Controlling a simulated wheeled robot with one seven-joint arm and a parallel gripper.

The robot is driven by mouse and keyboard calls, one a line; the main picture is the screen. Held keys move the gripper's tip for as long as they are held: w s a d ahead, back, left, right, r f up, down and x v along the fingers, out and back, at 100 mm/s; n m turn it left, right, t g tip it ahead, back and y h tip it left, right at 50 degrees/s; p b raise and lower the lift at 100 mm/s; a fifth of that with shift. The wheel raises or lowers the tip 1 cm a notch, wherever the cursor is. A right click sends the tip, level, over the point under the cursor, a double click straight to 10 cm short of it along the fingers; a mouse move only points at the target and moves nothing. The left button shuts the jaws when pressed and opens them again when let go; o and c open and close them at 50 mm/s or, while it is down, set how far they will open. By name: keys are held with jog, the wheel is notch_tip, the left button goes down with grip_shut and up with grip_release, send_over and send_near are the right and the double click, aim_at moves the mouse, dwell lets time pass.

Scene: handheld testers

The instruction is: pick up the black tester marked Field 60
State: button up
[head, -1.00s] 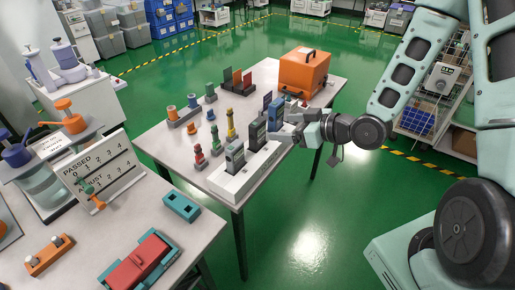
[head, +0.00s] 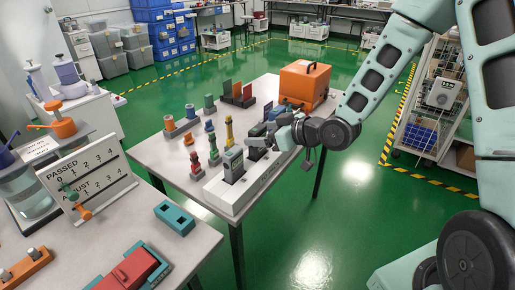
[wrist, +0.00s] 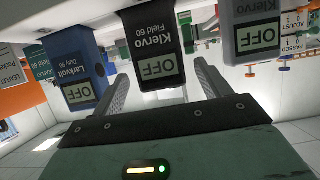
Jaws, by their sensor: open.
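The black tester marked Klervo Field 60 (wrist: 155,52) hangs into the middle of the wrist view, which is upside down. Its grey screen reads OFF. My gripper (wrist: 160,85) is open, with one finger on each side of the tester's screen end; whether either finger touches it I cannot tell.
The testers stand in a long white holder (head: 226,203) along the table's near right edge. Red, yellow and green pieces stand left of it. An orange case (head: 304,85) sits at the table's far end. Neighbouring testers are close to my fingers.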

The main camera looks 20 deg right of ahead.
jog(key=shift+x, duration=1.95)
jog(key=shift+a+r, duration=0.1)
jog(key=shift+r, duration=0.05)
jog(key=c, duration=1.1)
